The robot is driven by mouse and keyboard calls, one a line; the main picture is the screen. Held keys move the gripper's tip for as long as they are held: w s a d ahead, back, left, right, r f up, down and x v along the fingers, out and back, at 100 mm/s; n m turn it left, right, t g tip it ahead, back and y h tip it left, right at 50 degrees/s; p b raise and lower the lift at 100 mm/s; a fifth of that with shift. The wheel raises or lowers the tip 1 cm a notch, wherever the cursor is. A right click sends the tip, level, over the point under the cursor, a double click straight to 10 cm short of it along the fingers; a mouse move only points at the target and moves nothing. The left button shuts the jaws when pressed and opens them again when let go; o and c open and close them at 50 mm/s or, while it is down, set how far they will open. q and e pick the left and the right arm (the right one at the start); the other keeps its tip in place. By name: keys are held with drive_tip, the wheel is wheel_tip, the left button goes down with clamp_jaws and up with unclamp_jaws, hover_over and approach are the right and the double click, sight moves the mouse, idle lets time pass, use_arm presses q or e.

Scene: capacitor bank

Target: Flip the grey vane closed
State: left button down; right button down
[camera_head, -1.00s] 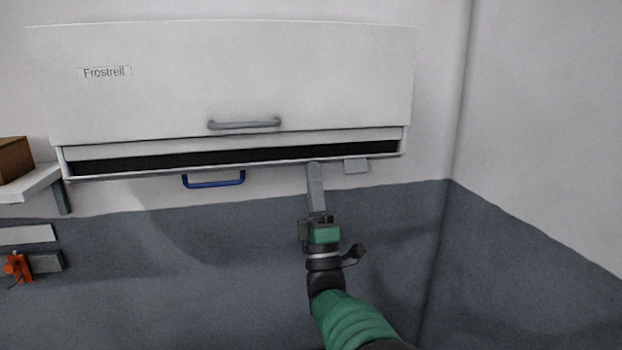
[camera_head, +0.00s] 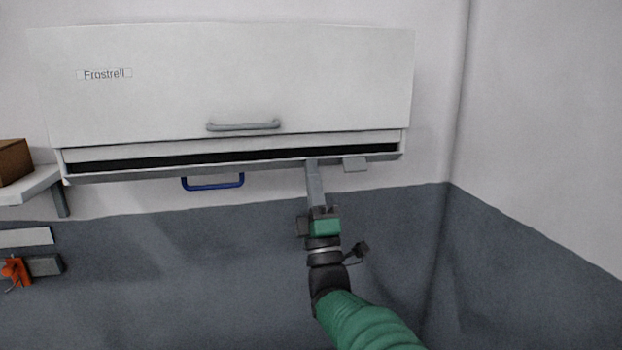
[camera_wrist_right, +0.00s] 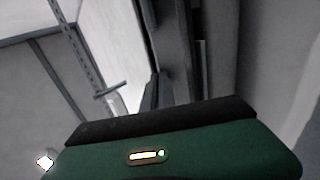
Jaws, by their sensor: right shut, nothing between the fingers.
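The grey vane (camera_head: 130,175) is a long thin strip along the bottom edge of the white Frostrell unit (camera_head: 300,80). It stands partly open, with a narrow dark slot (camera_head: 240,156) showing above it. My right gripper (camera_head: 312,163) is shut and empty. Its fingertips point up and meet the vane's lower edge right of the middle; whether they press on it is hard to tell. In the right wrist view the green gripper body fills the bottom, with dark fingers beyond it. My left gripper is not in view.
A grey handle (camera_head: 243,125) is on the front cover. A blue handle (camera_head: 213,183) hangs below the unit, left of my right gripper. A small grey tab (camera_head: 355,164) is to its right. A shelf with a brown box (camera_head: 13,161) is at far left.

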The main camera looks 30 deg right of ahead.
sight(307, 144)
drive_tip(key=g, duration=0.1)
drive_tip(key=r+g, duration=0.1)
drive_tip(key=g, duration=0.1)
drive_tip(key=shift+s+r+y, duration=0.1)
drive_tip(key=shift+r+y, duration=0.2)
drive_tip(key=shift+r, duration=0.45)
drive_tip(key=shift+w+r+g+y+p, duration=0.3)
drive_tip(key=shift+w+g+y, duration=0.1)
drive_tip(key=shift+w+g, duration=0.3)
drive_tip(key=shift+w+d+r+g+p, duration=0.1)
drive_tip(key=shift+g+p, duration=0.4)
drive_tip(key=shift+s+g+p, duration=0.2)
drive_tip(key=shift+g+p, duration=0.1)
